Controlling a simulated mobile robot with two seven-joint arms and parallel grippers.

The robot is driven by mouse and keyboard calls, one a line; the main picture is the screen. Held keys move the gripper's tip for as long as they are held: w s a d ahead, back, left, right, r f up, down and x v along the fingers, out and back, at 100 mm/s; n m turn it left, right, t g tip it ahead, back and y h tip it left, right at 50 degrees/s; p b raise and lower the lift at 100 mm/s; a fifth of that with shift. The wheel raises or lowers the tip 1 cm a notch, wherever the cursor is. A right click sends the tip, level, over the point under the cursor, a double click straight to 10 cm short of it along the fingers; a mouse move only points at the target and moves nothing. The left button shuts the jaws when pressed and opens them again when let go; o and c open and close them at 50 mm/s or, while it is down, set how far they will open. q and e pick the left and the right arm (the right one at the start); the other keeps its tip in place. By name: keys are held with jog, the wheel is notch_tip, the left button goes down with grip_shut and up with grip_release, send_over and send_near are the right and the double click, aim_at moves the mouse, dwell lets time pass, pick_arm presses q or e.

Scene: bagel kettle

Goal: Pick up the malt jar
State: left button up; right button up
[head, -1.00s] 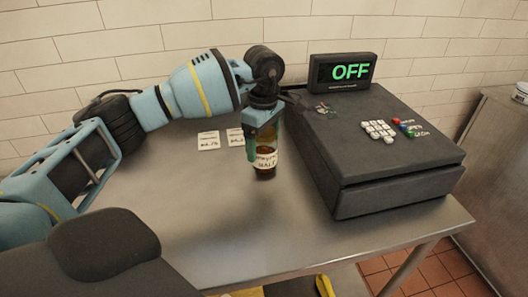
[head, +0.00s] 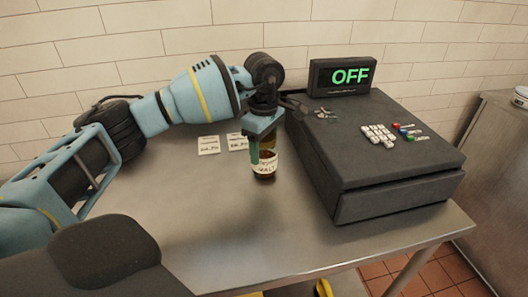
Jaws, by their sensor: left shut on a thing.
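The malt jar (head: 265,169) is a brown glass jar with a pale label on which "MALT" can be read. It is upright on or just above the steel table, left of the cash register; I cannot tell whether its base touches. My left gripper (head: 263,140) comes down from above and is shut on the jar's upper part, hiding its top and some of its left side. My right gripper is not in view.
A dark cash register (head: 375,150) with its display (head: 342,75) reading "OFF" stands close to the right of the jar. Small white cards (head: 209,145) lie behind it to the left. The steel table (head: 260,235) is clear in front.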

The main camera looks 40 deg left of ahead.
pick_arm(q)
jog(key=shift+r, duration=0.65)
notch_tip(320, 180, up, 3)
jog(key=shift+f, duration=0.15)
jog(key=s+a+b, duration=0.1)
jog(key=s+a, duration=0.2)
jog(key=s, duration=0.4)
jog(key=s+a+r+b, duration=0.1)
jog(key=s+a, duration=0.2)
jog(key=s, duration=0.4)
jog(key=shift+s+a, duration=0.2)
jog(key=shift+s, duration=0.1)
